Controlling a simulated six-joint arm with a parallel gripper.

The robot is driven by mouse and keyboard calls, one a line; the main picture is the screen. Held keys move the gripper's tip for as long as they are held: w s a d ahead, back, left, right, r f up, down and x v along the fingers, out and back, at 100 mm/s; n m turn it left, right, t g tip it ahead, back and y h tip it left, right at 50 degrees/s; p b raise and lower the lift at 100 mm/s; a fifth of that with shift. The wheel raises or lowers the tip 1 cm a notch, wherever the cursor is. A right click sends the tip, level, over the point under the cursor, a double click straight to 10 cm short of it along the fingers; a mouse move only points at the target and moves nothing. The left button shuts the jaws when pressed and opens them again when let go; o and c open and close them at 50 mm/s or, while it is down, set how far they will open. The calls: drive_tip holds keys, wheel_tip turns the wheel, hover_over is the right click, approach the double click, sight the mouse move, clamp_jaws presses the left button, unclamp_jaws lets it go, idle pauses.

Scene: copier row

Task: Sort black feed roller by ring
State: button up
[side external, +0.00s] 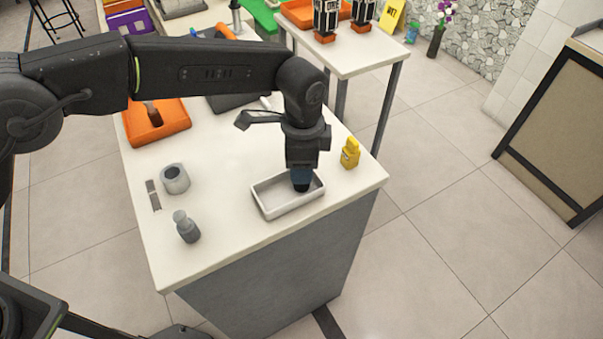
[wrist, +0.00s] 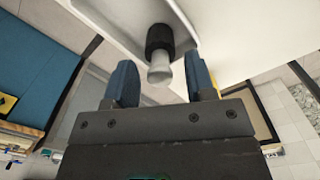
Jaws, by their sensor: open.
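The black feed roller (wrist: 158,40) shows in the wrist view, a short black cylinder with a pale grey stub towards me. It is in the white tray (wrist: 188,12), between my open fingers, with a gap on each side. In the side view my gripper (side external: 301,183) points down into the right part of the tray (side external: 272,208), and its fingers hide the roller. A grey ring-shaped cylinder (side external: 175,181) with a round opening stands on the table at left. I cannot tell any ring marking on the roller.
A grey knobbed piece (side external: 187,230) stands near the table's front left, and a dark flat strip (side external: 153,195) lies beside the grey cylinder. A yellow object (side external: 350,154) stands close right of the tray. An orange tray (side external: 160,125) is farther back. The table between is clear.

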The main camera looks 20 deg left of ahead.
wheel_tip(320, 180, up, 14)
idle(0.6)
drive_tip(key=s+a+r+n+t, duration=0.1)
drive_tip(key=s+a+r+n, duration=0.1)
drive_tip(key=a+r, duration=0.35)
drive_tip(key=s+a+r+n+t+h, duration=0.1)
drive_tip(key=s+a+r+n, duration=0.15)
drive_tip(key=a, duration=0.55)
drive_tip(key=s+a+r+n+t, duration=0.1)
drive_tip(key=s+a+r+n, duration=0.15)
drive_tip(key=a, duration=0.45)
drive_tip(key=s+a+f+n+t, duration=0.1)
drive_tip(key=s+a+f+n, duration=0.2)
drive_tip(key=s+a, duration=0.3)
drive_tip(key=s+a+f+n+t, duration=0.1)
drive_tip(key=s+a+f+n, duration=0.2)
drive_tip(key=s, duration=0.7)
drive_tip(key=a+n, duration=0.2)
drive_tip(key=a, duration=0.2)
drive_tip(key=shift+f+t+y, duration=0.3)
drive_tip(key=shift+f+y, duration=0.1)
